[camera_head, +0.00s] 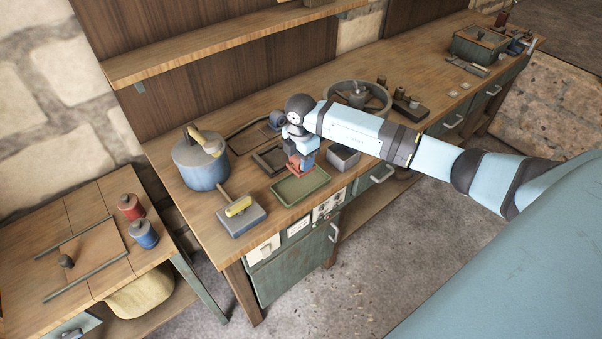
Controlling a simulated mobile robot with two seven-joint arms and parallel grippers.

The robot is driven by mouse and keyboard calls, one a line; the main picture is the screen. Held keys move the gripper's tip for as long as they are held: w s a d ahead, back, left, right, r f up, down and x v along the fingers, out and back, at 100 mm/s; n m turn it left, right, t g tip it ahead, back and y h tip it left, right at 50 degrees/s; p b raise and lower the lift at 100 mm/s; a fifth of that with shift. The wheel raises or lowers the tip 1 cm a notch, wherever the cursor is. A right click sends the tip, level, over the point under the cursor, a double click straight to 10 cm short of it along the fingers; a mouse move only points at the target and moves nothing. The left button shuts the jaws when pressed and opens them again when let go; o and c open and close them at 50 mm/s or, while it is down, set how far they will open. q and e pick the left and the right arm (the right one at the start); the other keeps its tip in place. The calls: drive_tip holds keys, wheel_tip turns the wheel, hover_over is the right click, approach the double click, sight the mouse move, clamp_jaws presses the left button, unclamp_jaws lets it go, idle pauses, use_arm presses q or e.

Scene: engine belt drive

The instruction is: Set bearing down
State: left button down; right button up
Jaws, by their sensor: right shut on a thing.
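My right gripper (300,168) reaches in from the right and points down over the green tray (287,198) near the bench's front edge. Its fingers are shut on the bearing, which is too small and too covered by the fingers to make out clearly. The fingertips are at the tray's back part; I cannot tell whether the bearing touches the tray floor. The visible front part of the tray is empty. My left gripper is not in view.
On the workbench (217,232), a blue-grey pot (200,168) and a block with a yellow handle (241,212) stand left of the tray. A grey open box (343,160) is close on its right. A round tub (374,92) is behind my arm. A lower table (45,255) is at left.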

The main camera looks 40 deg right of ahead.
sight(301, 184)
wheel_tip(301, 184, down, 3)
drive_tip(key=shift+f+p, duration=0.3)
drive_tip(key=shift+f, duration=1.8)
drive_tip(key=shift+f, duration=0.1)
drive_tip(key=o, duration=1.3)
drive_tip(key=shift+f, duration=0.1)
